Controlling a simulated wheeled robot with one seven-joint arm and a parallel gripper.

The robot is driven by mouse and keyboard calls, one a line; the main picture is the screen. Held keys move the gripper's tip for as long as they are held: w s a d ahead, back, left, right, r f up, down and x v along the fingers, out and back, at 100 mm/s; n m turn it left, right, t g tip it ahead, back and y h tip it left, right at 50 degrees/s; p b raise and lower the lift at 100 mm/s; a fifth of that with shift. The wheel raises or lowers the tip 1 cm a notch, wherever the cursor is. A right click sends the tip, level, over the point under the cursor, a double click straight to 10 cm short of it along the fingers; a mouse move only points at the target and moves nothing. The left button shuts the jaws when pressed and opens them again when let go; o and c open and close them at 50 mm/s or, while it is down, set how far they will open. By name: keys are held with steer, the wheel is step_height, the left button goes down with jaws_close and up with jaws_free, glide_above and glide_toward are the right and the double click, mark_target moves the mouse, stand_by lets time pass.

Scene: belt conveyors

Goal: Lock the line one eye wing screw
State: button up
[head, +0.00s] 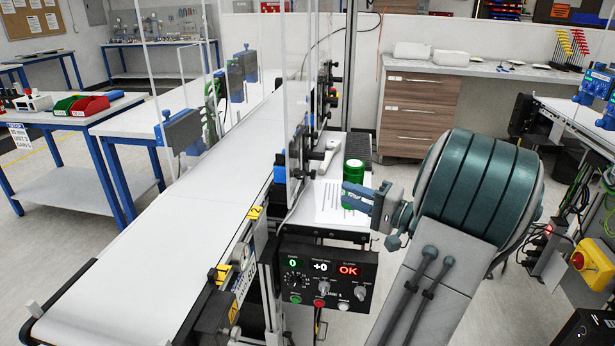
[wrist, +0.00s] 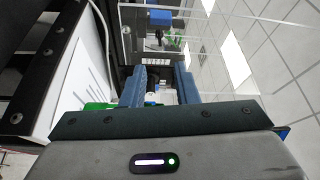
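My gripper (head: 346,194) is at the right of the near conveyor, over a small side table, its blue fingers pointing left. In the wrist view the fingers of my gripper (wrist: 159,82) stand apart, with a gap between them. Small pale and dark parts show behind the gap; I cannot tell whether any is a wing screw. A row of black sensor clamps (head: 331,80) stands beside the belt behind a clear panel. A blue block (head: 280,172) sits at the belt's right edge. No wing screw can be made out clearly in the head view.
The white belt (head: 200,210) is empty. A control panel (head: 327,278) reading "OK" hangs below the side table. Clear upright guards (head: 298,90) flank the belt.

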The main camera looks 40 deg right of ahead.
mark_target(299, 175)
steer(key=x, duration=1.1)
steer(key=shift+w+a+p, duration=0.25)
steer(key=shift+p, duration=0.2)
jaws_close()
